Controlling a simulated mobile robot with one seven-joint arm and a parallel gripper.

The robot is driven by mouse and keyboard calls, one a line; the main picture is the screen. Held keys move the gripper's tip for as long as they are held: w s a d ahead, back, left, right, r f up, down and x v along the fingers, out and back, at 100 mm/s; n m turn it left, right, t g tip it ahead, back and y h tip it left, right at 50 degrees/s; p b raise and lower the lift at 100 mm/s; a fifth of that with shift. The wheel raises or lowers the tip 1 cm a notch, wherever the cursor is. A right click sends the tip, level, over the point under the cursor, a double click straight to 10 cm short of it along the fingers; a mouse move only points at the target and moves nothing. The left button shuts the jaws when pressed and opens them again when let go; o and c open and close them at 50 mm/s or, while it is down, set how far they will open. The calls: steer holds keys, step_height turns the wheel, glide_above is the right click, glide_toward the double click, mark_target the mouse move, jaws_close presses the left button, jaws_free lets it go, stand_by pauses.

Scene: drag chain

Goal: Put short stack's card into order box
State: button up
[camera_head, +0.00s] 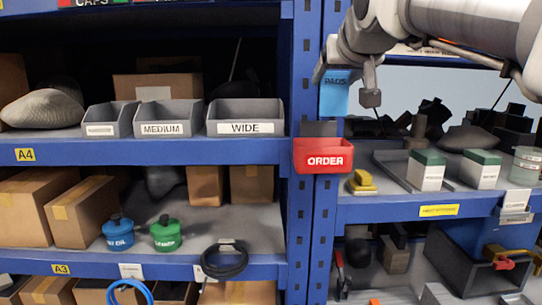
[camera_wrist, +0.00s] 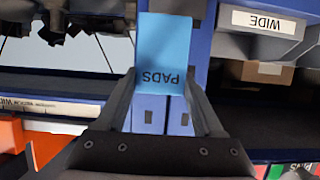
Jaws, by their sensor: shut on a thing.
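A blue card printed PADS (camera_head: 334,98) hangs from my gripper (camera_head: 346,82) in the head view. In the wrist view the card (camera_wrist: 163,45) stands between the two fingers of my gripper (camera_wrist: 162,95), its lettering upside down, and the fingers are shut on it. The red order box (camera_head: 323,156) is fixed to the blue upright below the card, with a dark panel behind its opening. The card is above the box and apart from it. Two white stacks with green tops, one at left (camera_head: 428,172) and one at right (camera_head: 480,170), stand on the right shelf.
A yellow item (camera_head: 361,183) sits on the right shelf just right of the order box. Grey bins, one labelled WIDE (camera_head: 246,116), stand on the left shelf. The blue upright (camera_head: 300,225) divides the bays. Open space lies between the card and the box.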

mark_target(334, 103)
step_height(334, 103, down, 5)
steer(key=b, duration=0.3)
steer(key=shift+b, duration=0.35)
steer(key=o, duration=1.3)
steer(key=shift+o, duration=0.2)
steer(key=p+v, duration=0.1)
steer(key=v, duration=1.6)
steer(key=shift+s+r+p, duration=0.15)
steer(key=shift+r+p, duration=0.05)
steer(key=shift+p, duration=0.1)
